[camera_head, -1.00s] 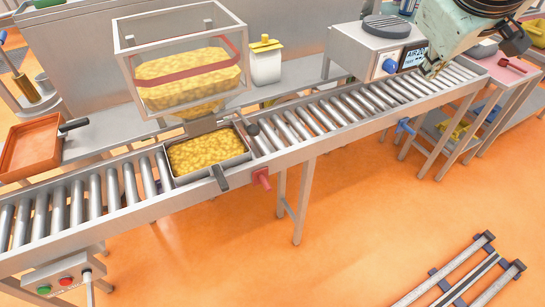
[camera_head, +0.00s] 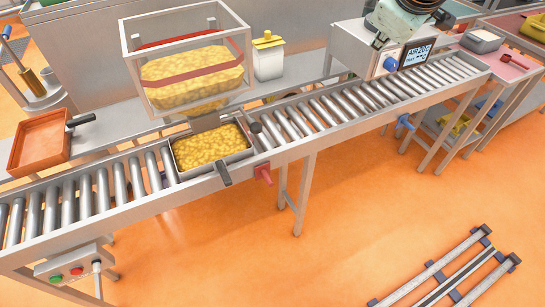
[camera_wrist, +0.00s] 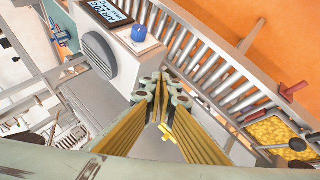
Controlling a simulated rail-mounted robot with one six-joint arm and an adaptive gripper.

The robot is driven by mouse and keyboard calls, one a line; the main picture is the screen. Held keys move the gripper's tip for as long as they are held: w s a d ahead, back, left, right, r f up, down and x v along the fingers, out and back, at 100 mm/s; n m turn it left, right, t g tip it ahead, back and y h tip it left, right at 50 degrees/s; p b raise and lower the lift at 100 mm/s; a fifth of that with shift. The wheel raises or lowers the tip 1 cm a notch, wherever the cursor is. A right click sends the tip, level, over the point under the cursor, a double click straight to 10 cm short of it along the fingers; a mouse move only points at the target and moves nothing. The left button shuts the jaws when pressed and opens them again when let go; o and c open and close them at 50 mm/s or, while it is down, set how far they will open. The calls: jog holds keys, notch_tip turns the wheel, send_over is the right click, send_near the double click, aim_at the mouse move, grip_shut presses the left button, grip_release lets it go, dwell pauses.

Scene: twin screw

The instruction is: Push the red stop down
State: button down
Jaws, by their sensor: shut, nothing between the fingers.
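The red stop (camera_head: 263,174) sticks out from the front rail of the roller conveyor, just right of the filled tray. It also shows at the right of the wrist view as a red handle-like piece (camera_wrist: 293,88). A metal tray (camera_head: 228,160) of yellow pieces stands on the rollers beside it, with its dark handle over the front rail. My gripper (camera_head: 378,42) is at the top right, by the grey box with a display, well apart from the stop. In the wrist view its yellow-sided fingers (camera_wrist: 164,95) are shut and empty.
A clear hopper (camera_head: 185,72) of yellow pieces stands over the tray. The grey display box (camera_head: 345,48) has a blue knob. A control box (camera_head: 75,265) with green and red buttons hangs at the lower left. The conveyor rollers (camera_head: 340,108) right of the tray are clear.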

jog(key=w+a+f+n+g+y+p, duration=0.2)
jog(key=w+a+f+n+y, duration=0.15)
jog(key=a+f, duration=0.35)
jog(key=w+a+f+n+g+y+p, duration=0.1)
jog(key=w+a+f+n+y+p, duration=0.2)
jog(key=a+f, duration=0.45)
jog(key=s+a+f+n+g+p, duration=0.2)
jog(key=s+a+f+n+g, duration=0.1)
jog(key=s+f, duration=0.3)
jog(key=s+a+f+n+g+p, duration=0.2)
jog(key=s+a+f+n+g, duration=0.2)
jog(key=s, duration=0.7)
notch_tip(320, 180, down, 3)
jog(key=shift+a+r+g, duration=0.15)
jog(key=shift+r+g, duration=0.05)
jog(key=shift+g, duration=0.9)
jog(key=shift+s, duration=0.1)
jog(key=x, duration=0.3)
jog(key=b+x, duration=0.1)
jog(key=x, duration=0.7)
jog(key=shift+w+d+f+b, duration=0.3)
jog(key=shift+f+b, duration=0.05)
jog(key=shift+w+d+f, duration=0.1)
jog(key=shift+f, duration=0.5)
jog(key=shift+w+d+f, duration=0.1)
jog(key=shift+d+f, duration=0.05)
jog(key=shift+f, duration=0.45)
